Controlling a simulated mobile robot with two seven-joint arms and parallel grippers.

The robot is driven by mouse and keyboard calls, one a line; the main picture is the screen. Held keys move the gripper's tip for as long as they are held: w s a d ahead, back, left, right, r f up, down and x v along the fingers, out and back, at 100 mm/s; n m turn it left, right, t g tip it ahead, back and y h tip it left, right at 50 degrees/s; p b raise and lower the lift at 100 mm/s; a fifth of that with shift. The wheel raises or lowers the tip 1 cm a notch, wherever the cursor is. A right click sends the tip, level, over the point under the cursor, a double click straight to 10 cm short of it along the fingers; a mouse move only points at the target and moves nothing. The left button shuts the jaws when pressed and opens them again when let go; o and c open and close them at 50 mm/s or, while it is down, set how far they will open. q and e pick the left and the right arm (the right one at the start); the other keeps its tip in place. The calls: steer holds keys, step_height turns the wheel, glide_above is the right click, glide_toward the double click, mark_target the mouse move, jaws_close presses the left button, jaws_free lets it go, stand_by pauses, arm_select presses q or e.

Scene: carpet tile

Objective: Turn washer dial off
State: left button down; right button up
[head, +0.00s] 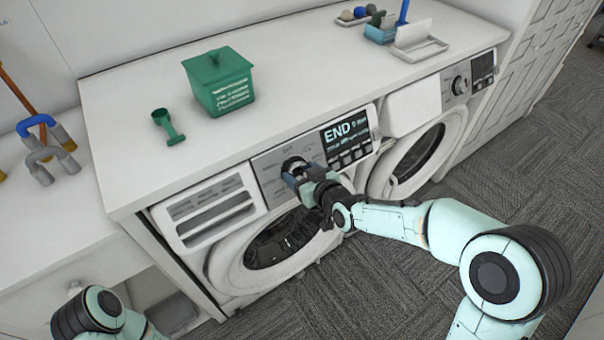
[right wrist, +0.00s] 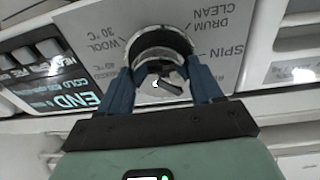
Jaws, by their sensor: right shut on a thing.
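The left washer (head: 235,262) stands under the white counter, its display (head: 345,134) reading "END". Its round dial (right wrist: 160,50) sits on the silver control panel (right wrist: 240,20), with labels such as "SPIN" and "WOOL" around it. My right gripper (head: 296,172) is at the dial; in the right wrist view its two blue fingers (right wrist: 163,84) are shut on the dial's sides. The fingers and hand hide part of the dial in the head view. My left gripper is out of view; only a piece of my left arm shows at the lower left.
A green lidded box (head: 218,85) and a green scoop (head: 168,126) are on the counter (head: 290,70). A second washer (head: 420,150) with its own dial stands to the right. Carpet floor (head: 400,270) is open in front.

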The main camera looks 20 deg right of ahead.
steer(key=shift+f+m+b, duration=0.1)
steer(key=shift+m+b, duration=0.5)
steer(key=shift+m, duration=0.2)
steer(key=shift+m+b, duration=0.7)
steer(key=shift+m, duration=0.5)
steer(key=shift+m+h+b, duration=0.3)
steer(key=shift+m+b, duration=0.15)
steer(key=shift+m, duration=1.85)
steer(key=o, duration=1.1)
steer(key=shift+c, duration=0.2)
steer(key=shift+s, duration=0.1)
